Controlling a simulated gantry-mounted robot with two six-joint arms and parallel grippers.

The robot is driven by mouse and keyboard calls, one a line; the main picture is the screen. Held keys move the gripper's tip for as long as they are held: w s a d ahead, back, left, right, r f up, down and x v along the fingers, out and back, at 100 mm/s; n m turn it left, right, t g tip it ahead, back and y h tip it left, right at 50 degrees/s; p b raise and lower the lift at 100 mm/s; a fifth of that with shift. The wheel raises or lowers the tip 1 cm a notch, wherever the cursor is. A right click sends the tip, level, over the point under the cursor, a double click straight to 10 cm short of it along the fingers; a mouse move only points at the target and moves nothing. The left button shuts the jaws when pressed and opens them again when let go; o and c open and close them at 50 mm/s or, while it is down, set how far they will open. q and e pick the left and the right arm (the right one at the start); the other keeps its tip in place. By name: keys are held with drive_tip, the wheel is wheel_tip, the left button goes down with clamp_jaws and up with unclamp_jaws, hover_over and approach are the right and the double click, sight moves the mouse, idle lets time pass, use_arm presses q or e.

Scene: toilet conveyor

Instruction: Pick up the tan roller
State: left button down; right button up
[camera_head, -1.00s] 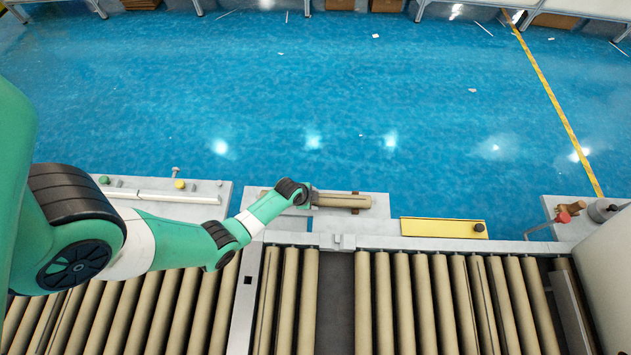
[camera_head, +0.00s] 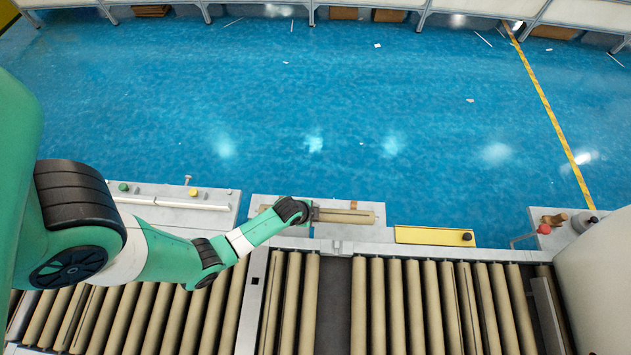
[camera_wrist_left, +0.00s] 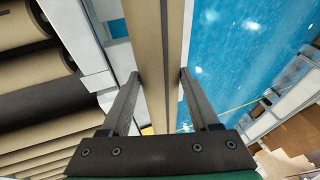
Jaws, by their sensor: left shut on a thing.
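The long tan roller (camera_head: 350,217) lies along the light grey plate at the conveyor's far edge in the head view. My left gripper (camera_head: 315,213) is at its left part. In the left wrist view the roller (camera_wrist_left: 146,45) runs lengthwise between the two dark fingers of my left gripper (camera_wrist_left: 158,75), which is shut on it. A dark line runs along the tan surface there. I cannot tell whether the roller is clear of the plate. My arm hides part of its left end. My right gripper is not in view.
Tan conveyor rollers (camera_head: 420,300) fill the front, with a dark gap (camera_head: 333,305) among them. A yellow panel (camera_head: 425,235) with a black knob is right of the plate. A grey control ledge (camera_head: 170,215) is at left. Open blue floor (camera_head: 330,110) lies beyond.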

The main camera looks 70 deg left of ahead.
use_arm(q)
drive_tip(key=s+d+r+p, duration=0.2)
drive_tip(key=s+d+r, duration=0.1)
drive_tip(key=d, duration=0.4)
drive_tip(key=shift+d+r+p, duration=0.15)
drive_tip(key=shift+d+p, duration=0.05)
drive_tip(key=shift+p, duration=0.1)
drive_tip(key=shift+w+m, duration=0.15)
drive_tip(key=shift+m, duration=0.25)
